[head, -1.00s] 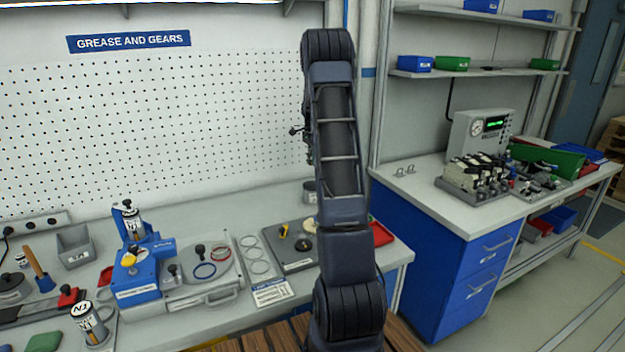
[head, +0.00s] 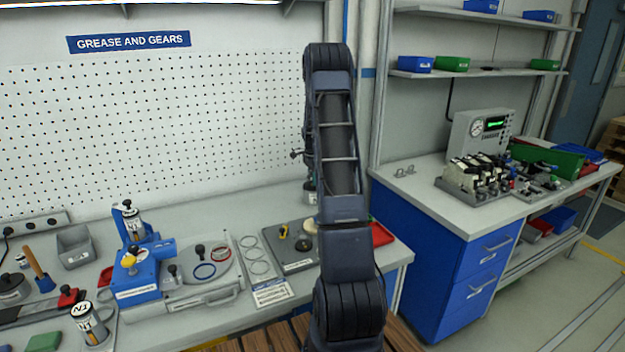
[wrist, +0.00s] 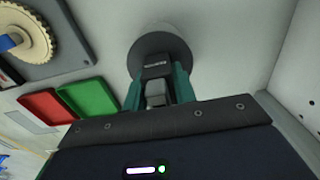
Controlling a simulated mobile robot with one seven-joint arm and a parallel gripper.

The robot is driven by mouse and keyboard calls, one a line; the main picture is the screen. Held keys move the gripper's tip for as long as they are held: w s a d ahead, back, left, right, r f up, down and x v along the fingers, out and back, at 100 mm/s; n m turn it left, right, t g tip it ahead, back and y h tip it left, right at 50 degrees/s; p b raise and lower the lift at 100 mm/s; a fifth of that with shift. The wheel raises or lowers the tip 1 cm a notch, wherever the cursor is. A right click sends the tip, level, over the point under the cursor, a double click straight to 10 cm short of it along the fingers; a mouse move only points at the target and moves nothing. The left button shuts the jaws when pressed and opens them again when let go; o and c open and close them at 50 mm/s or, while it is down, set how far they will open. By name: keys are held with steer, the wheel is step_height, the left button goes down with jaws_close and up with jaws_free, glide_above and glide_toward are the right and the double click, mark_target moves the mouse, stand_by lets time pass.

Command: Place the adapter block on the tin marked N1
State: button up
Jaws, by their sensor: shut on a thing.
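My gripper (wrist: 158,84) has teal fingers and is shut on a grey and black block (wrist: 157,71), which I take to be the adapter block. A dark round disc (wrist: 163,45) shows at its far end; I cannot tell whether it belongs to the block or lies beneath it. In the head view my arm hides most of the gripper and block. The tin marked N1 (head: 90,326) stands upright at the front left of the bench, well to the left of my arm. Another labelled tin (head: 133,228) sits in the blue fixture.
The blue fixture (head: 136,290) and a round plate with rings (head: 208,268) stand between the N1 tin and my arm. A red tray (wrist: 46,106) and a green tray (wrist: 88,98) lie near my gripper, with a toothed gear (wrist: 38,42). A wooden-handled tool (head: 38,268) rises behind the tin.

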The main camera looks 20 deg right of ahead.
steer(key=shift+f, duration=0.1)
steer(key=o, duration=1)
